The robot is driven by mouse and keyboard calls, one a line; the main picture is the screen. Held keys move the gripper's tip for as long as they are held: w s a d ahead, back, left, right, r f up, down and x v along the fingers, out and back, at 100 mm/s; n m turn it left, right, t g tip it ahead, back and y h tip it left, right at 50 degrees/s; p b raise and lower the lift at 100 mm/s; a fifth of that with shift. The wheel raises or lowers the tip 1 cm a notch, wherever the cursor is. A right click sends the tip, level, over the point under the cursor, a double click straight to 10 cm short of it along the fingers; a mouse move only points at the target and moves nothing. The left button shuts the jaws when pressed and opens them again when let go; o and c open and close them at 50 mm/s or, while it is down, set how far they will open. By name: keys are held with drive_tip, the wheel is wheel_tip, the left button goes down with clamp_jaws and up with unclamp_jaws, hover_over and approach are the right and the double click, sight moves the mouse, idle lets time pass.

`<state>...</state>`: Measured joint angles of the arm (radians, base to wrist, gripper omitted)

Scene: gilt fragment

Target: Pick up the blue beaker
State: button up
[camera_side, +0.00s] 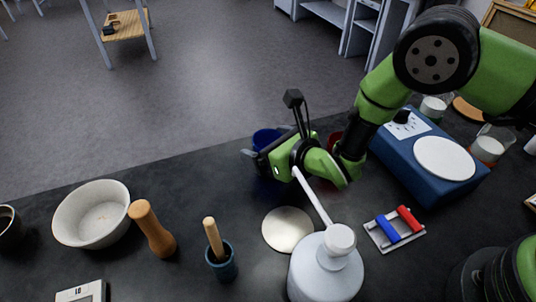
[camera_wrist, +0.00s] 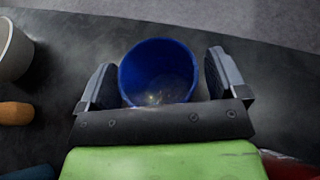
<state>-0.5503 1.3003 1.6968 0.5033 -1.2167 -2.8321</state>
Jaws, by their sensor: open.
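The blue beaker (camera_wrist: 158,72) stands upright on the dark bench in the wrist view, its open mouth facing the camera. My gripper (camera_wrist: 162,78) is open, with one finger on each side of the beaker; small gaps show between the fingers and its wall. The near lower part of the beaker is hidden by the gripper body. In the side view the beaker (camera_side: 265,138) shows only in part behind my gripper (camera_side: 262,158), near the bench's far edge.
A red object (camera_side: 333,139) is partly hidden just right of my gripper. A white wash bottle (camera_side: 326,270) with a long spout, a pale disc (camera_side: 287,230) and a blue hotplate (camera_side: 405,160) stand nearby.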

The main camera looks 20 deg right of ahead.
drive_tip(key=c, duration=1)
drive_tip(key=shift+r, duration=0.1)
